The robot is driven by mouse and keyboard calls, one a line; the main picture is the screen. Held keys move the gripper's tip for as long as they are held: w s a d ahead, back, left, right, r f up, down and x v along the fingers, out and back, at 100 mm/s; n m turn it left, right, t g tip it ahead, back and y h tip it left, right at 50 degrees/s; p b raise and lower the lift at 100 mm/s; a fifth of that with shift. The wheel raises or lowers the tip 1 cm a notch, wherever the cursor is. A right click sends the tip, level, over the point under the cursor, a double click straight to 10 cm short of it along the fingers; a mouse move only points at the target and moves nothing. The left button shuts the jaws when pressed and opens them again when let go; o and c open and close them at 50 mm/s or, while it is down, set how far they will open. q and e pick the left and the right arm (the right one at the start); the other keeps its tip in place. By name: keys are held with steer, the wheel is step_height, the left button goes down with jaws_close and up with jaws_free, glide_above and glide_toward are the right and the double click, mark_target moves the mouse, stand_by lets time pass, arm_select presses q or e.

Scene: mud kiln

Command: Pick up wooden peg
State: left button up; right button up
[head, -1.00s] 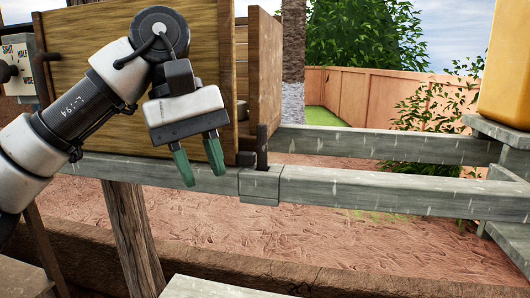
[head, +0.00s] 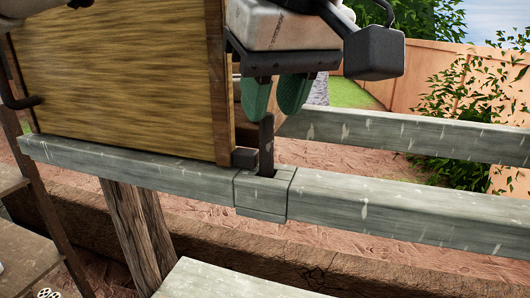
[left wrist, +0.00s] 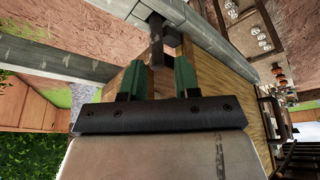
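The wooden peg (head: 267,145) is dark and narrow and stands upright in a slot in the grey wooden rail, beside the box's corner. It also shows in the left wrist view (left wrist: 157,45), ahead of the fingertips and between their lines. My left gripper (head: 274,108) points down just above the peg, with its two green fingers apart. In the left wrist view the open fingers (left wrist: 159,64) have a clear gap with the peg's end near it. I cannot tell whether a finger touches the peg. My right gripper is not in view.
A large wooden box (head: 120,75) stands left of the peg, close to the gripper. The grey rail (head: 370,205) runs right from the slot, with a second rail (head: 420,133) behind it. Reddish ground lies below. Space right of the peg above the front rail is clear.

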mark_target(270, 116)
arm_select(q)
steer(key=shift+w+f, duration=0.25)
steer(key=shift+f, duration=0.05)
steer(key=p+x, duration=0.2)
steer(key=x, duration=0.2)
steer(key=shift+w+p, duration=0.1)
steer(key=shift+p, duration=0.3)
steer(key=shift+f, duration=0.3)
steer(key=shift+w+f, duration=0.1)
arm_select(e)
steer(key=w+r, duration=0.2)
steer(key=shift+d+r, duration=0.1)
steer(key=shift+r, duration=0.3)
arm_select(q)
jaws_close()
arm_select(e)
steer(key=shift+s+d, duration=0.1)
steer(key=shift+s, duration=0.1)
